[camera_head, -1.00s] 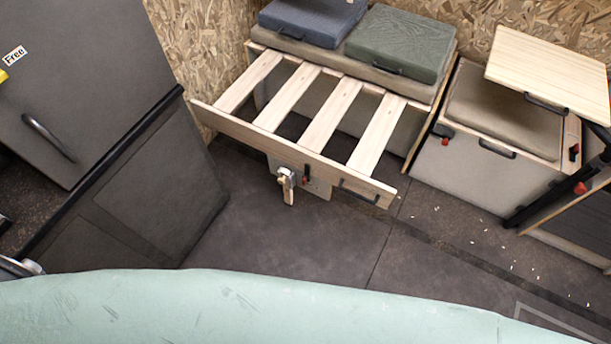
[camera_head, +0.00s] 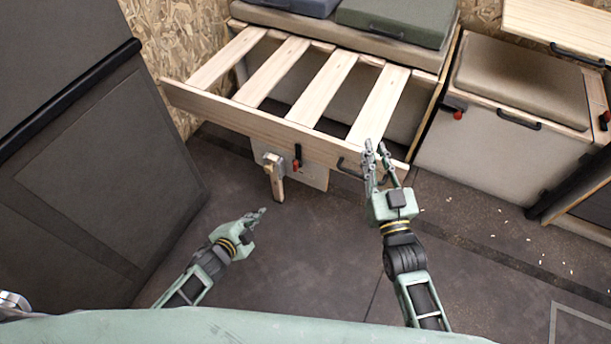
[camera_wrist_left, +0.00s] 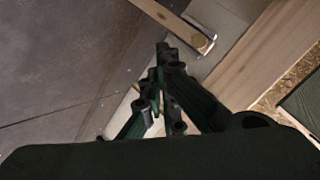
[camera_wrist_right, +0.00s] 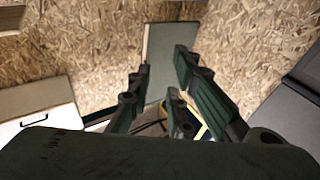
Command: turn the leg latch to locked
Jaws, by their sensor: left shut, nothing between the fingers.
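The slatted pull-out bed frame (camera_head: 230,117) is extended from the bench. Under its front rail are a short wooden leg (camera_head: 276,184) with a pale metal bracket (camera_head: 272,160) and a small black latch with a red part (camera_head: 297,158). The leg hangs down, slightly tilted. The leg (camera_wrist_left: 158,12) and bracket (camera_wrist_left: 203,42) also show in the left wrist view. My left gripper (camera_head: 262,212) is shut and empty, low in front of the leg and apart from it. My right gripper (camera_head: 376,147) is open and empty, near the rail's right end in the picture.
A black handle (camera_head: 350,168) sits on the rail's right part. A cushioned box (camera_head: 480,150) stands to the right and a dark grey cabinet (camera_head: 100,180) to the left. The floor (camera_head: 320,240) before the frame is clear; small pale bits lie at right.

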